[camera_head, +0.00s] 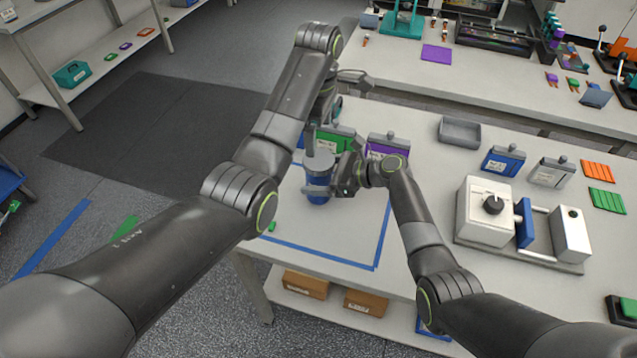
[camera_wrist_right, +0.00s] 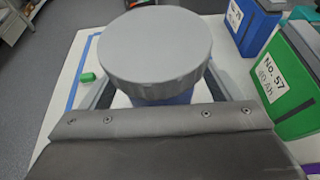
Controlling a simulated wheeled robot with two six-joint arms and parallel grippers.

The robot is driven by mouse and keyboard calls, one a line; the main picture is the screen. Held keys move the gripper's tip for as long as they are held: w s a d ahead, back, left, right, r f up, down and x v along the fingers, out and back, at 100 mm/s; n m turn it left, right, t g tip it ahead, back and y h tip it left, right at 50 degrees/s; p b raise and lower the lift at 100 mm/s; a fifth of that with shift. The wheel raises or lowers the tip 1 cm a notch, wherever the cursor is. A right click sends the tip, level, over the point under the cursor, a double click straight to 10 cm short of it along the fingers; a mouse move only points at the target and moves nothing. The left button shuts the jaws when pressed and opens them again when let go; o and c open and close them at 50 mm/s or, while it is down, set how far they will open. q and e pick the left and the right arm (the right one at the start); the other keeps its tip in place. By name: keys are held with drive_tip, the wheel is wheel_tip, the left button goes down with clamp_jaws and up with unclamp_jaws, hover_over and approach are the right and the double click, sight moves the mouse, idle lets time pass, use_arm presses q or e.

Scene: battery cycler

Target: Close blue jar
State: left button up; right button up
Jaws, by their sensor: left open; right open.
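The blue jar (camera_head: 318,189) stands upright on the white table inside the blue tape outline. A round grey lid (camera_head: 319,162) is on top of it; whether it is seated tightly cannot be told. In the right wrist view the lid (camera_wrist_right: 155,45) hides most of the blue body (camera_wrist_right: 168,99). My right gripper (camera_head: 325,189) is open, with its fingers on either side of the jar; contact is unclear. My left gripper (camera_head: 318,141) is open and points down just above the lid, partly hidden by its own arm.
A green battery (camera_head: 338,139) and a purple battery (camera_head: 384,146) stand close behind the jar. A small green piece (camera_head: 272,226) lies left of it. A grey tray (camera_head: 459,132) and a white cycler device (camera_head: 487,211) are to the right. The taped area's front (camera_head: 340,237) is clear.

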sight(319, 159)
drive_tip(key=shift+a, duration=0.1)
drive_tip(key=c, duration=1.7)
clamp_jaws()
use_arm(q)
drive_tip(key=m, duration=0.4)
drive_tip(key=shift+m, duration=0.3)
drive_tip(key=shift+f, duration=4)
drive_tip(key=c, duration=1)
drive_tip(key=shift+m, duration=1.6)
drive_tip(key=shift+c, duration=0.2)
